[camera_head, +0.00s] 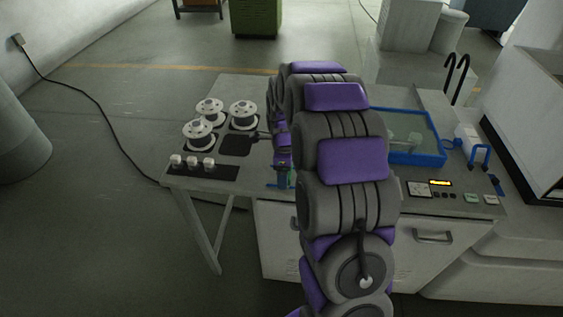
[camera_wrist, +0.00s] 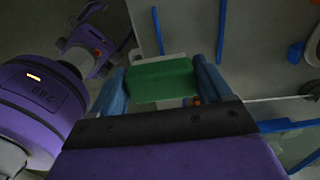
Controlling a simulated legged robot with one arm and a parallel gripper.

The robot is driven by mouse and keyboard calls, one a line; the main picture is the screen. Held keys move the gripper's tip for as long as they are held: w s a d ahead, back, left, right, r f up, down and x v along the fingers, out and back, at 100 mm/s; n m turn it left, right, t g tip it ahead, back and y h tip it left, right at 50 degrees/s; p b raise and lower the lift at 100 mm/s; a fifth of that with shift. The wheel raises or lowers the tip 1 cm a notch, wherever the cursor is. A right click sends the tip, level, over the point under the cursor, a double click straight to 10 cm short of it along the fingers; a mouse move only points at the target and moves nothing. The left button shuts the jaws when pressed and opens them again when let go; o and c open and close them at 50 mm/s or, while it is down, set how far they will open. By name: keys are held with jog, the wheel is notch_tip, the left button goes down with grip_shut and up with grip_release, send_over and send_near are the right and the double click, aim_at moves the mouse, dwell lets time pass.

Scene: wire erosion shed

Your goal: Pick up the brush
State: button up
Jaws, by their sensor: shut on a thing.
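In the wrist view, my gripper (camera_wrist: 159,66) has its two blue fingers on either side of a green block-shaped thing (camera_wrist: 161,82), which I take to be the brush. The fingers are shut on it. Its bristles cannot be made out, and a pale edge shows just beyond it. In the head view, my gripper (camera_head: 283,181) is small and partly covered by my purple and grey arm, over the left-middle part of the workbench near its front edge. The brush cannot be made out clearly there.
The grey workbench (camera_head: 235,88) carries several white spools (camera_head: 242,114), a strip with white knobs (camera_head: 192,164) and a dark square pad (camera_head: 236,145) left of my arm. A blue-rimmed tank (camera_head: 424,161) and a control panel (camera_head: 440,190) are at right. Floor at left is mostly clear.

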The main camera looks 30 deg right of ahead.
jog(key=s+a+r+p, duration=0.1)
jog(key=s+a, duration=0.2)
jog(key=s, duration=0.7)
jog(key=shift+s+p, duration=0.2)
jog(key=shift+p, duration=0.15)
